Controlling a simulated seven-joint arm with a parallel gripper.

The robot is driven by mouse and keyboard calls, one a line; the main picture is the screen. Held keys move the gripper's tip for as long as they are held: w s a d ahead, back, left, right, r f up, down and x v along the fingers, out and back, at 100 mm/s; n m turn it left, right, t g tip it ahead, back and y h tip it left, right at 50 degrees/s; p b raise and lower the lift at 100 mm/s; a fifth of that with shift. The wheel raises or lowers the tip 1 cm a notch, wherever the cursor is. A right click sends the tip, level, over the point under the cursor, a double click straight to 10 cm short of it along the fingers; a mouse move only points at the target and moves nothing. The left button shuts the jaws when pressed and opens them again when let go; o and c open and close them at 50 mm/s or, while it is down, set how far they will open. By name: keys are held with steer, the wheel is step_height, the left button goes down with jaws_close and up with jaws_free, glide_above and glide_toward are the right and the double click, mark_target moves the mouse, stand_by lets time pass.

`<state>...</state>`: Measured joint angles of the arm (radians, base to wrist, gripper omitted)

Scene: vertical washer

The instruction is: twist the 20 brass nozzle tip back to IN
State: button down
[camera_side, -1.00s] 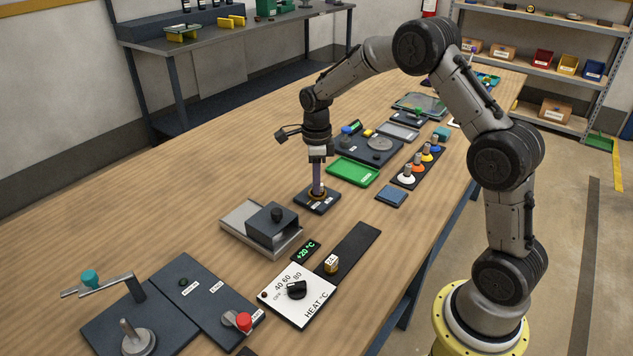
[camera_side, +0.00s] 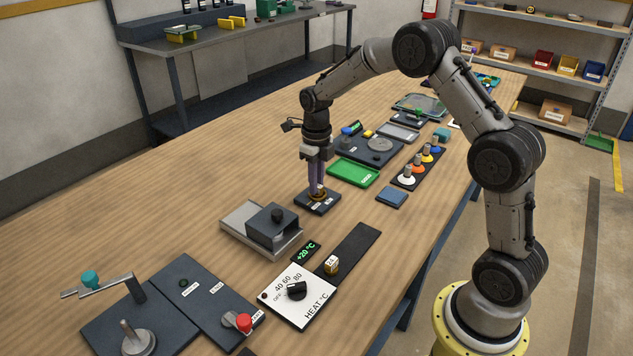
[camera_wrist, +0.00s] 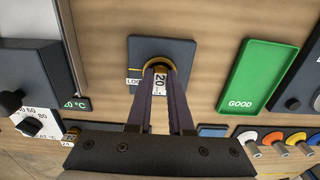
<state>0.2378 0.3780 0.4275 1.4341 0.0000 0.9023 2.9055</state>
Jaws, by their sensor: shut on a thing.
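The brass nozzle tip (camera_side: 318,196) sits upright in a small dark plate (camera_side: 329,205) on the bench. In the wrist view the brass tip (camera_wrist: 153,62) shows a pale label reading 20. My gripper (camera_side: 317,190) points straight down, with its two long fingers shut on the tip. The fingertips (camera_wrist: 159,76) also close around it in the wrist view. A white label on the plate left of the tip starts with "LOC"; the fingers hide the rest. I cannot read a word IN.
A grey block on a tray (camera_side: 271,225) stands close in front of the plate. A green GOOD tray (camera_side: 353,171) lies behind and right. A HEAT dial panel (camera_side: 297,294), a +20 °C display (camera_side: 306,251) and a dark strip with another labelled piece (camera_side: 331,264) lie nearer the camera.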

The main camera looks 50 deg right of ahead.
steer(key=shift+c, duration=1.7)
jaws_free()
steer(key=shift+r, duration=3.5)
steer(key=shift+a, duration=0.1)
